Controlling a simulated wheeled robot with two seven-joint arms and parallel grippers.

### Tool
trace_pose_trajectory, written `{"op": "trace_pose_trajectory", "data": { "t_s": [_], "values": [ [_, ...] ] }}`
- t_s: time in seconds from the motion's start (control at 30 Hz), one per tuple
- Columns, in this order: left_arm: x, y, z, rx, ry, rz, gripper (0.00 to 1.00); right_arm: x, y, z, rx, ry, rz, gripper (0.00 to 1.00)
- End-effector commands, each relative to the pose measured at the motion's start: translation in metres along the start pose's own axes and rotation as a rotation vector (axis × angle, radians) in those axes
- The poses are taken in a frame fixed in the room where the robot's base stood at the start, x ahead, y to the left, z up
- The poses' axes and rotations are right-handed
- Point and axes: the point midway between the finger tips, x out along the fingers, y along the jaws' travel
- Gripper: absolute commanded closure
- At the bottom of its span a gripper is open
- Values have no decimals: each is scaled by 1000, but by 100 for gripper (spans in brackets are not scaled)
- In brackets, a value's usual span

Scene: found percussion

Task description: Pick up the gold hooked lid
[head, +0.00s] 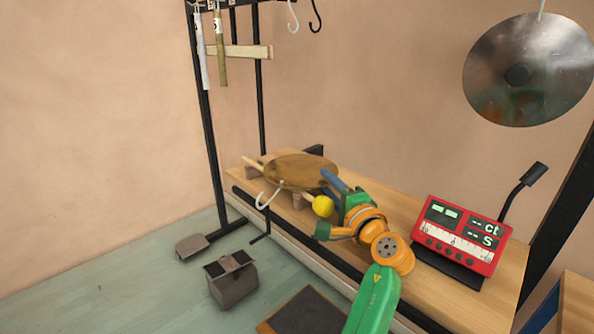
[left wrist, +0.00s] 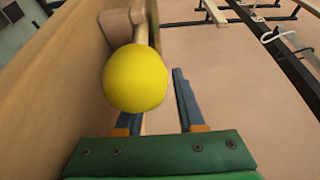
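The gold lid (head: 300,169) is a brownish-gold disc on the wooden bench, resting over small wooden blocks. A white hook (head: 267,197) shows at its front left; I cannot tell how it joins the lid. My left gripper (head: 331,184) is at the lid's right edge, its blue fingers apart; whether they touch the lid is unclear. In the left wrist view the fingers (left wrist: 157,92) are open, with a yellow mallet ball (left wrist: 136,78) in front of them, partly hiding one finger. That ball also shows in the head view (head: 322,206). My right gripper is not in view.
A red meter (head: 462,236) stands on the bench (head: 411,208) to the right. A grey metal disc (head: 530,70) hangs at the upper right. A black rack (head: 209,130) with hanging tubes and hooks stands at the left. A dark box (head: 232,279) is on the floor.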

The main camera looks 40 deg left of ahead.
Motion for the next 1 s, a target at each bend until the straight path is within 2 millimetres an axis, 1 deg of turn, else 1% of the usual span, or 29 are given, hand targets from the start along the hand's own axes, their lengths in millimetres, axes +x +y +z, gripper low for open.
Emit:
{"op": "trace_pose_trajectory", "data": {
  "t_s": [0.03, 0.07, 0.1, 0.13, 1.0],
  "values": [
    [0, 0, 0, 0, 0, 0, 79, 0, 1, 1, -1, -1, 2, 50],
    [0, 0, 0, 0, 0, 0, 87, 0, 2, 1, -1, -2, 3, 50],
    [0, 0, 0, 0, 0, 0, 98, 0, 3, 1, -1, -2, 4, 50],
    [0, 0, 0, 0, 0, 0, 100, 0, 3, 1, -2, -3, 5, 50],
    [0, 0, 0, 0, 0, 0, 100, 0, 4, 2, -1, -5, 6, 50]
  ]
}}
